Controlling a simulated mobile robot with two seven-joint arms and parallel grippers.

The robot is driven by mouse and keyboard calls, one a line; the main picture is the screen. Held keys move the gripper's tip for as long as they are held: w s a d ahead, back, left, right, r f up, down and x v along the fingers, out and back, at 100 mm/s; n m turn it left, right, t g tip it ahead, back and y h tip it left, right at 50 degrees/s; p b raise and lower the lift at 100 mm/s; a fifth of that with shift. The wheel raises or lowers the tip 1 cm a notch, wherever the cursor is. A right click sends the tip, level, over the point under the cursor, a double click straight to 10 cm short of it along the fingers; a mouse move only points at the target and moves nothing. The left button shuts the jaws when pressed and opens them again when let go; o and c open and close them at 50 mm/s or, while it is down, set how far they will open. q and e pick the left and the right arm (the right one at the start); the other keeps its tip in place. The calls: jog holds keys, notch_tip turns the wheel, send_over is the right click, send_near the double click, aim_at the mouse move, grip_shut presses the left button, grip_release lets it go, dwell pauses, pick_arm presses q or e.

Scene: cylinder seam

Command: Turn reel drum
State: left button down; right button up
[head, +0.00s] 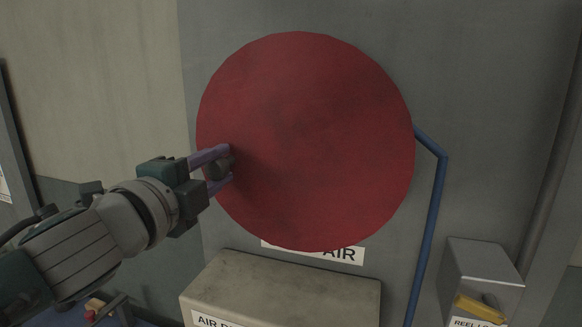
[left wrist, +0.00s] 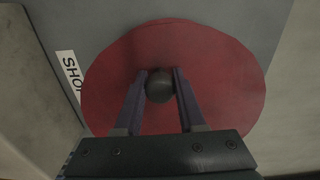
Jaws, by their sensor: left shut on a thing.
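The reel drum (head: 310,130) is a large red disc on the grey wall panel, and it also fills the middle of the left wrist view (left wrist: 225,70). A dark round knob (head: 220,167) sits near the drum's left edge. My left gripper (head: 222,168) comes in from the left with its purple fingers around this knob. In the left wrist view the knob (left wrist: 159,86) is between the two fingers, and the gripper is shut on it. My right gripper is not in view.
A beige box (head: 285,285) labelled "AIR" stands below the drum. A blue pipe (head: 432,215) runs down from the drum's right side. A grey box (head: 483,270) with a yellow lever (head: 481,308) is at the lower right. A sign (head: 345,254) is partly hidden behind the drum.

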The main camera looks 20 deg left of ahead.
pick_arm(q)
jog(key=shift+a+r+m+p, duration=0.1)
jog(key=shift+r+m+p, duration=0.65)
jog(key=shift+r+m, duration=0.45)
jog(key=c, duration=0.5)
grip_release()
jog(key=shift+f, duration=0.1)
jog(key=s+b, duration=0.3)
jog(key=s, duration=0.7)
jog(key=shift+a, duration=0.15)
